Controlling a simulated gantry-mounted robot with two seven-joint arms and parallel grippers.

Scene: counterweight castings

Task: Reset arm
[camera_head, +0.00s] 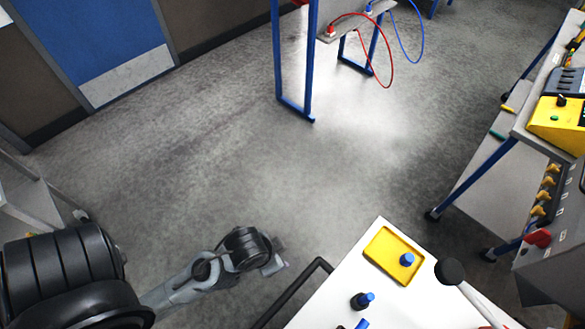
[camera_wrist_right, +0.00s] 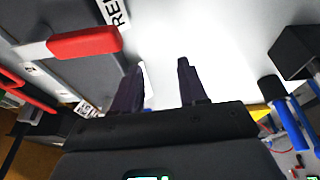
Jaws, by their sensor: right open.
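My left arm comes in from the lower left in the head view. Its gripper (camera_head: 274,263) hangs over the bare floor, left of the white table, small and seen edge-on, so its jaws cannot be made out. My right gripper (camera_wrist_right: 158,80) shows in the right wrist view, its two dark fingers apart with nothing between them, facing a bright white surface. In the head view, the white table (camera_head: 335,292) carries a yellow tray (camera_head: 383,243). A blue-topped piece (camera_head: 407,259) stands on the tray.
A black and blue piece (camera_head: 362,301) stands on the table, near a black-headed tool (camera_head: 450,271). A dark rail (camera_head: 290,292) runs along the left side. A workbench (camera_head: 508,160) stands at right. In the wrist view, a red-handled object (camera_wrist_right: 84,43) lies left of the fingers.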

